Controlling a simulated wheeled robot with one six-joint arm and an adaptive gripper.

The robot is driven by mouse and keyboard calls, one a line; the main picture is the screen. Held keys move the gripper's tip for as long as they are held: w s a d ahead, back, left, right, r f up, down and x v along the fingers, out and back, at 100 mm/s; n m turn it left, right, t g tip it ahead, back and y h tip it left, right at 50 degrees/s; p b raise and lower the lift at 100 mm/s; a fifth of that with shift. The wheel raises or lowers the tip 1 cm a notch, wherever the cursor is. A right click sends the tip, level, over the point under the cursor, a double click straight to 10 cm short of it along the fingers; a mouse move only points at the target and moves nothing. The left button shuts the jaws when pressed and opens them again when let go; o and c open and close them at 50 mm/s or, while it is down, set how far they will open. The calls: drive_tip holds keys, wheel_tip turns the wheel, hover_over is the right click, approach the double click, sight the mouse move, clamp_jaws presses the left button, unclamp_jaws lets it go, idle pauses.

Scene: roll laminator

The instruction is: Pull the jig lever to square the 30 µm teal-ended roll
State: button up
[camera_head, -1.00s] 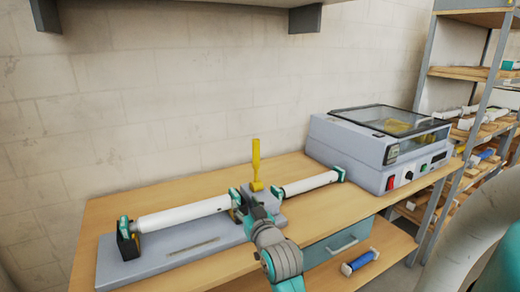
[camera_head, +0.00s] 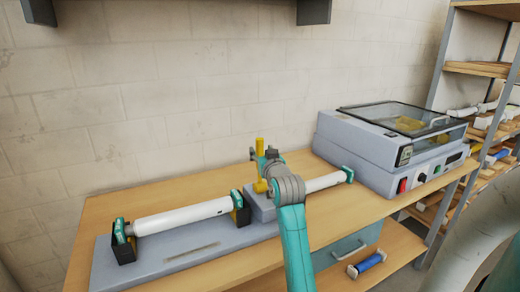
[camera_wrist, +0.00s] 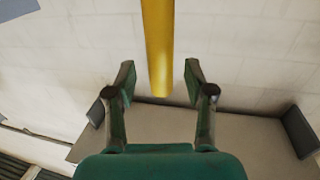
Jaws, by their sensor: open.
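The yellow jig lever (camera_head: 260,146) stands upright on the grey jig (camera_head: 140,267); my gripper (camera_head: 265,163) hides part of it. In the wrist view the lever (camera_wrist: 158,45) comes down between the two spread fingers of my gripper (camera_wrist: 160,76), with a gap on each side. A white roll with teal ends (camera_head: 182,217) rests in dark end holders on the left of the jig. A second white teal-ended roll (camera_head: 325,181) lies to the right of the lever, partly behind my arm. I cannot read a thickness on either roll.
The grey laminator (camera_head: 375,150) with a clear lid stands at the right of the wooden table (camera_head: 105,208). A blue roll (camera_head: 368,263) lies on the lower shelf. Shelving with more rolls is at far right. An overhead shelf (camera_head: 140,8) is above.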

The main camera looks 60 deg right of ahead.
drive_tip(key=shift+x, duration=1.45)
drive_tip(key=shift+a, duration=0.1)
clamp_jaws()
